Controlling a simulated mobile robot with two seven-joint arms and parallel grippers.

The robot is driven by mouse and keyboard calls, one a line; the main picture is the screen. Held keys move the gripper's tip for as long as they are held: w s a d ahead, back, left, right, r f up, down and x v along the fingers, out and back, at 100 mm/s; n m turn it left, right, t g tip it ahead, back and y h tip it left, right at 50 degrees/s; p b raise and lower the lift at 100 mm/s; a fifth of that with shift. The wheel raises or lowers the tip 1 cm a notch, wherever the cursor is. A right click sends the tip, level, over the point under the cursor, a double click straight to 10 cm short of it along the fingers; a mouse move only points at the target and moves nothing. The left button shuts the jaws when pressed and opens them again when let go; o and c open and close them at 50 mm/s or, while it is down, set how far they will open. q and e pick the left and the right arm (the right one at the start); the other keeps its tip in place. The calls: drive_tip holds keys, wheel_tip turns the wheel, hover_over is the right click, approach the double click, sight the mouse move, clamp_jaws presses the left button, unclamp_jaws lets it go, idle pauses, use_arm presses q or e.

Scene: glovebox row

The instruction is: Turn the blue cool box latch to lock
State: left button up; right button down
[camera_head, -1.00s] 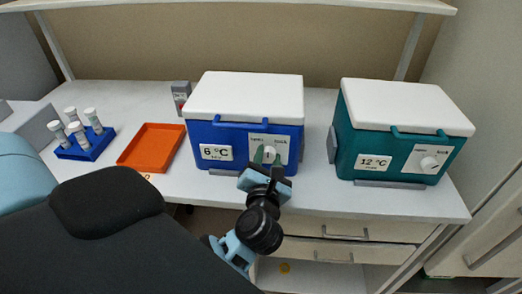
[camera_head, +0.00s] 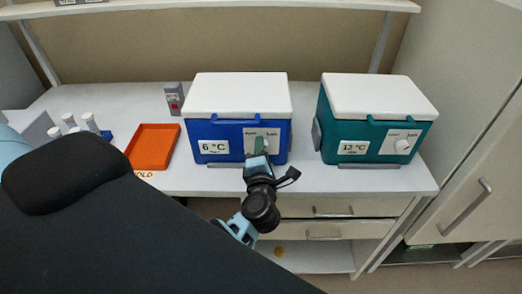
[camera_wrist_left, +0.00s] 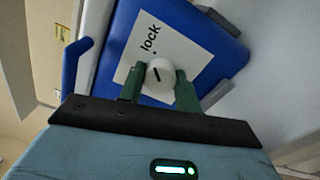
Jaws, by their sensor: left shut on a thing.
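The blue cool box (camera_head: 225,131) stands on the bench with its white lid closed and a 6 °C label on its front. Its white round latch knob (camera_wrist_left: 158,76) sits on a white plate marked "lock" in the left wrist view. A dark line crosses the knob, and a small dot sits beside the word. My left gripper (camera_wrist_left: 159,86) has its green fingers on both sides of the knob, shut on it. In the head view my left gripper (camera_head: 257,148) covers the knob. My right gripper is not in view.
A teal cool box (camera_head: 345,137) with a 12 °C label and its own white knob stands to the right. An orange tray (camera_head: 153,146), a small grey device (camera_head: 174,99) and white-capped tubes (camera_head: 90,121) are to the left. A shelf (camera_head: 230,7) runs above.

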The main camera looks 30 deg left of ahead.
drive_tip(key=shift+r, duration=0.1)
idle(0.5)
use_arm(q)
drive_tip(key=o, duration=1)
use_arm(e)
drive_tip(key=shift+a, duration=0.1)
use_arm(q)
drive_tip(key=b+v, duration=0.1)
drive_tip(key=v, duration=0.7)
drive_tip(key=shift+a, duration=0.1)
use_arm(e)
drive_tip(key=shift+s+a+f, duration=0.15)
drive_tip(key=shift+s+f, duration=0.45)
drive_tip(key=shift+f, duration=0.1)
use_arm(q)
drive_tip(key=shift+w, duration=0.1)
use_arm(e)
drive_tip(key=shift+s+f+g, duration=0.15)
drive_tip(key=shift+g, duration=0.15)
